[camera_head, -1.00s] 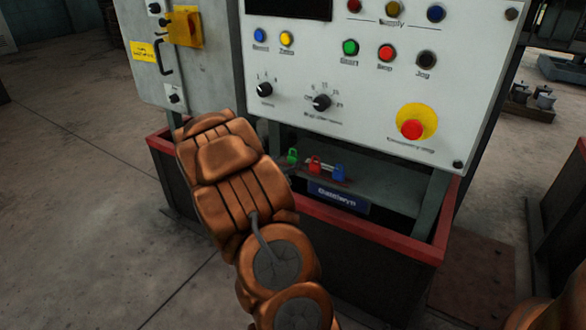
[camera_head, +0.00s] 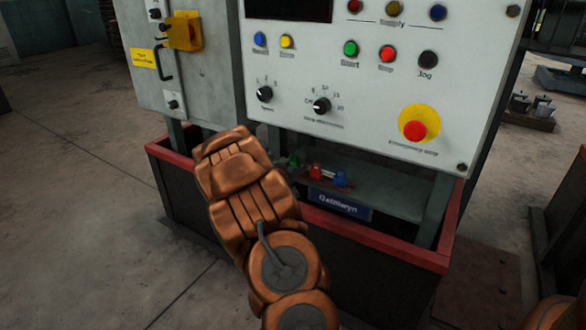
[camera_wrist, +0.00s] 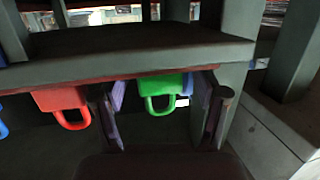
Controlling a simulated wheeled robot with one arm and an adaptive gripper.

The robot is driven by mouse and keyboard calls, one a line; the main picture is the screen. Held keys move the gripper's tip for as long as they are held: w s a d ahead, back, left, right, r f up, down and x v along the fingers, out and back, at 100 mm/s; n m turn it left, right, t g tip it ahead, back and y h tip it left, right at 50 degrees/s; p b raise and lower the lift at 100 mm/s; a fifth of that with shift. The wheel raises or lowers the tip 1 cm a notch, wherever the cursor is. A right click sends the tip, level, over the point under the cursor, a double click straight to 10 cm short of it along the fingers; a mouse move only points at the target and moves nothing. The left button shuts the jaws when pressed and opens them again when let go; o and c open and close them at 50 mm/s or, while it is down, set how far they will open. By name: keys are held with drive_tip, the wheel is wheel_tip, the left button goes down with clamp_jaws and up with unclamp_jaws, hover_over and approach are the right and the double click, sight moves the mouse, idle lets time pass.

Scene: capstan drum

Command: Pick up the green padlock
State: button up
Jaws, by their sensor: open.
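The green padlock (camera_head: 294,161) is at the left of a row of padlocks on the grey shelf below the control panel. In the wrist view, the green padlock (camera_wrist: 166,84) shows between the two fingers of my gripper (camera_wrist: 161,108), with its shackle pointing down in that picture. The fingers are apart, with a visible gap on the left side of the padlock; I cannot tell how far they reach around it in depth. In the head view my arm hides most of the gripper.
A red padlock (camera_head: 316,172) and a blue padlock (camera_head: 340,179) stand to the right of the green one. The red padlock (camera_wrist: 62,102) is close outside the left finger in the wrist view. The control panel (camera_head: 370,85) overhangs the shelf (camera_head: 385,190). A red-rimmed base (camera_head: 400,248) surrounds it.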

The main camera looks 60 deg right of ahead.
clamp_jaws()
idle(0.6)
